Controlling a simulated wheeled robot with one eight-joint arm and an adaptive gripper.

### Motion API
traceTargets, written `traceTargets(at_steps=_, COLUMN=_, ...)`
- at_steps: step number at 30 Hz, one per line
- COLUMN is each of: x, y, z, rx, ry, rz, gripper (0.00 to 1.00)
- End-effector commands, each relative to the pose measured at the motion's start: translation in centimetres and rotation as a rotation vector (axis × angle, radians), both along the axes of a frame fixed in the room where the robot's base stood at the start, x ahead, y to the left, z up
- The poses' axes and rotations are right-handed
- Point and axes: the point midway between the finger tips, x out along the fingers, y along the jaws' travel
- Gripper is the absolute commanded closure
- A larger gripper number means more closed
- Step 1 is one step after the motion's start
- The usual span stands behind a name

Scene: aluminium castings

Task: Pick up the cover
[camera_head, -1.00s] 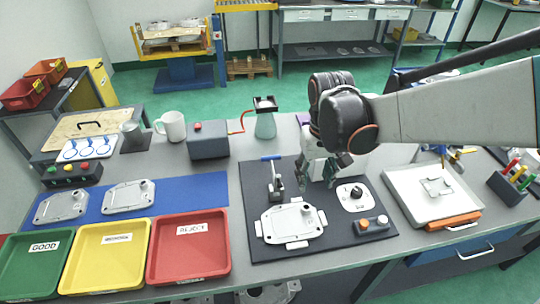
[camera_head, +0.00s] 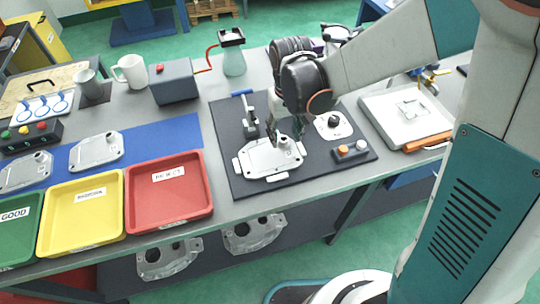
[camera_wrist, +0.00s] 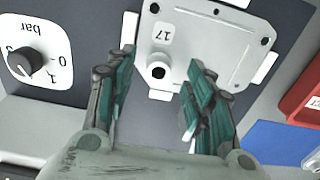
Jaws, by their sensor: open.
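A pale grey cast cover (camera_head: 262,160) lies flat on the dark fixture plate (camera_head: 238,186), held between small white blocks. In the wrist view the cover (camera_wrist: 222,48) shows a "17" label, a round boss with a dark hole, and corner holes. My gripper (camera_head: 287,142) is above the cover's right part, pointing down. In the wrist view my gripper (camera_wrist: 162,66) has its two green-padded fingers apart, on either side of the boss end, with nothing between them. Whether the fingers touch the cover cannot be told.
A pressure dial (camera_head: 333,126) and a button box (camera_head: 350,150) sit right of the cover; a toggle clamp (camera_head: 250,122) stands behind it. Red (camera_head: 168,216), yellow (camera_head: 80,240) and green trays are at left. Similar castings lie on the blue mat (camera_head: 150,135) and the shelf below.

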Motion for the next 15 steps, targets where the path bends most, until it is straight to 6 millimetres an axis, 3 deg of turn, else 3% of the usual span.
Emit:
traceTargets(at_steps=1, x=0.1, y=0.0, z=-1.3, rx=0.000, ry=0.000, rz=0.000, gripper=0.52)
traceTargets(at_steps=4, x=0.1, y=0.0, z=-2.5, rx=0.000, ry=0.000, rz=0.000, gripper=0.52)
traceTargets(at_steps=12, x=0.0, y=0.0, z=-2.8, rx=0.000, ry=0.000, rz=0.000, gripper=0.52)
traceTargets(at_steps=15, x=0.0, y=0.0, z=-2.8, rx=0.000, ry=0.000, rz=0.000, gripper=0.72)
